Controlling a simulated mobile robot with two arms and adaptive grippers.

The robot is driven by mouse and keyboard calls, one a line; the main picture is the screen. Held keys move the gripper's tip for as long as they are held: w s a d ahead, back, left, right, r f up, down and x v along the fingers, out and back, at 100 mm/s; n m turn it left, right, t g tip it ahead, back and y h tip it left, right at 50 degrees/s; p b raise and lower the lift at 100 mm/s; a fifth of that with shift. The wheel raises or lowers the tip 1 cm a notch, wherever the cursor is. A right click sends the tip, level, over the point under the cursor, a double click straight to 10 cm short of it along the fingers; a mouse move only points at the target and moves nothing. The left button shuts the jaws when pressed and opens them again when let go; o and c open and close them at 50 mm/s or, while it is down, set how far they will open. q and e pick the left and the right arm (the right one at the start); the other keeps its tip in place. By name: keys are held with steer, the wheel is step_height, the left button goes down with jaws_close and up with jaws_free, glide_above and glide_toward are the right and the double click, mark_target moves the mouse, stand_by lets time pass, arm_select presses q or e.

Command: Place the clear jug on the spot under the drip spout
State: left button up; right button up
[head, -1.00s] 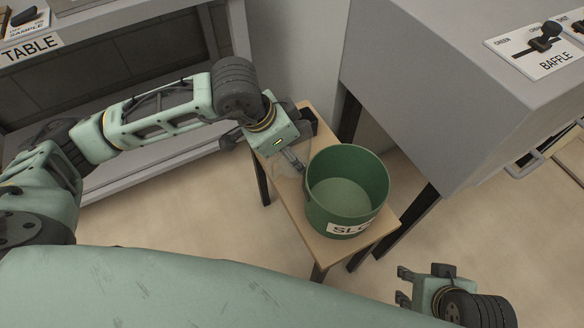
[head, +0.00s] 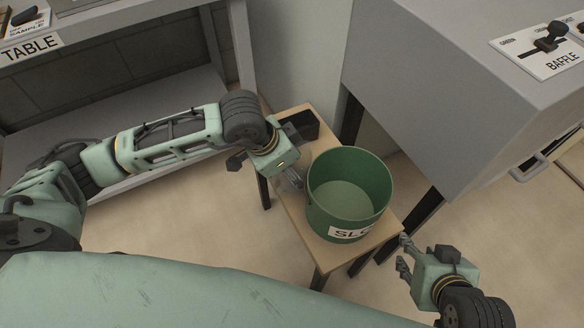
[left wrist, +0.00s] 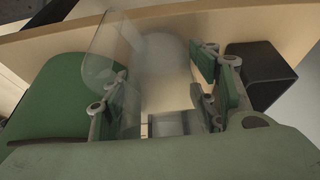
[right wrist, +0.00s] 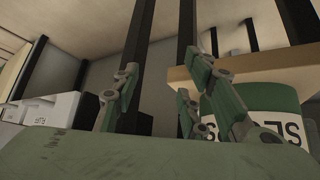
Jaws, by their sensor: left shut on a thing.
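The clear jug (left wrist: 165,75) shows in the left wrist view as a see-through body between the fingers of my left gripper (left wrist: 160,90). In the head view the jug is very faint. My left gripper (head: 291,180) is shut on it over the small wooden stand, just left of the green bucket. I cannot tell whether the jug touches the stand. My right gripper (head: 403,255) is empty and open, low at the right beside the stand; its spread fingers show in the right wrist view (right wrist: 160,90). I cannot make out the drip spout or its spot.
The green bucket (head: 350,190) stands on the wooden stand (head: 310,255), with a black box (head: 299,124) at the stand's far end. A grey cabinet with a BAFFLE lever (head: 550,38) rises at right. A grey bench (head: 130,95) is at left. Floor is clear in front.

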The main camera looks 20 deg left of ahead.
arm_select(q)
steer(key=o, duration=0.9)
